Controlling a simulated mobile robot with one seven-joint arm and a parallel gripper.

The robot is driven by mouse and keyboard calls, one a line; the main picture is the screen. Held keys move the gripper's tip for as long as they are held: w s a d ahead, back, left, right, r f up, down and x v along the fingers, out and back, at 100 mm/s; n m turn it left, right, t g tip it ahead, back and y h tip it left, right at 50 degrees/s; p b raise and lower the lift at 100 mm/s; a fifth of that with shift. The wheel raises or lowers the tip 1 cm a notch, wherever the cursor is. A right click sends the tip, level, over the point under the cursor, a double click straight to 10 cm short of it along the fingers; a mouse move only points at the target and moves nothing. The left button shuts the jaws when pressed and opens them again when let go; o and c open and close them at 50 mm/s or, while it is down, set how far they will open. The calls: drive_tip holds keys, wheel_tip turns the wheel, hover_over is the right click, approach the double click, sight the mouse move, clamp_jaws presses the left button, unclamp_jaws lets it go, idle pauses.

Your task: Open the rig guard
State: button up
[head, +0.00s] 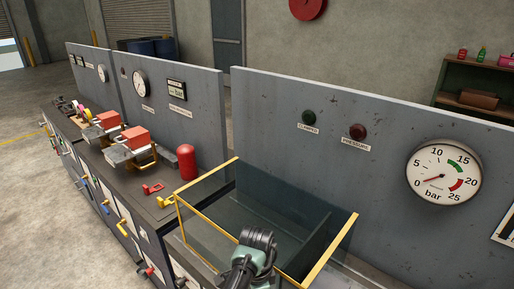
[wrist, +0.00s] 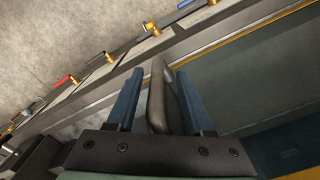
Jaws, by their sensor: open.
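The rig guard (head: 268,185) is a clear box with yellow edges in the head view, standing at the front of the near grey panel. It looks closed, with its panes in place. In the wrist view its yellow edge (wrist: 235,42) and dark pane (wrist: 262,84) run along the right. My gripper (wrist: 160,84) is open, its two blue fingers spread. A dark grey upright bar (wrist: 158,98), like a handle, stands between the fingers. I cannot tell whether either finger touches it. In the head view my arm is at the guard's front and the fingers are hidden.
Clamped (head: 309,117) and pressure (head: 357,131) lamps and a round gauge (head: 443,172) are on the panel behind. A red cylinder (head: 186,162) and a red padlock-like part (head: 152,189) sit left of the guard. Coloured valve handles (wrist: 109,57) line the bench front. Open floor lies left.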

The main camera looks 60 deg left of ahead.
wheel_tip(320, 180, up, 13)
drive_tip(key=shift+f+b, duration=0.15)
drive_tip(key=shift+b, duration=0.3)
drive_tip(key=shift+f, duration=0.1)
idle(0.4)
